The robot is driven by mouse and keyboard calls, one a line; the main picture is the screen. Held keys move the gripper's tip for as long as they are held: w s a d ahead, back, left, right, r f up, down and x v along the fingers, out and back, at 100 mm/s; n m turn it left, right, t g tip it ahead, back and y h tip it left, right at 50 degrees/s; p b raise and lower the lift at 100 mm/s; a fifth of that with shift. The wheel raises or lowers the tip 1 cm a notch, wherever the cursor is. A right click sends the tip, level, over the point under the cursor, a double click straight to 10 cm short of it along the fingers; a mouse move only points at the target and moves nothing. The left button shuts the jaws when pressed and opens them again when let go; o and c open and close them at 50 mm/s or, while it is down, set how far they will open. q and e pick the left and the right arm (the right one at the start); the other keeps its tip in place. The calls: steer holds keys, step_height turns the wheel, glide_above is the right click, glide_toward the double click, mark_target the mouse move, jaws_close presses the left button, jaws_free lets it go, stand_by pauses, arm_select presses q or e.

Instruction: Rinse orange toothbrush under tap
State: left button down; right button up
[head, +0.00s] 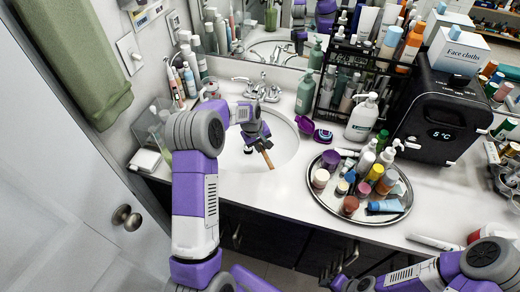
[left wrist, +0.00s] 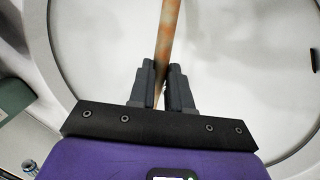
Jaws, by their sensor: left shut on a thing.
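My left gripper (head: 262,143) is over the white sink basin (head: 288,153). It is shut on the orange toothbrush (head: 268,160), whose orange-brown handle sticks out toward the front of the basin. In the left wrist view the fingers (left wrist: 162,85) clasp the handle (left wrist: 168,38), which runs up out of the picture. The bristle end cannot be made out. The chrome tap (head: 262,88) stands at the back of the sink, behind the gripper. No water stream can be made out. My right gripper (head: 340,282) is low at the bottom edge, in front of the cabinet; its fingers are unclear.
A round tray (head: 395,214) crowded with bottles and jars stands right of the sink. A purple item (head: 322,136) and a pump bottle (head: 361,118) are near the basin's right rim. A black box (head: 445,118) stands farther right. A clear holder (head: 150,132) is left.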

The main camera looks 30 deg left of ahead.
arm_select(q)
steer(key=w+a+f+p, duration=0.1)
steer(key=w+a+f, duration=0.1)
steer(key=w+a, duration=0.3)
steer(key=shift+w, duration=2.3)
steer(key=shift+f, duration=0.1)
steer(key=shift+w+d, duration=0.25)
steer(key=shift+d, duration=0.2)
steer(key=shift+a, duration=0.15)
steer(key=shift+s+a, duration=0.25)
steer(key=shift+a, duration=0.1)
steer(key=shift+d, duration=0.1)
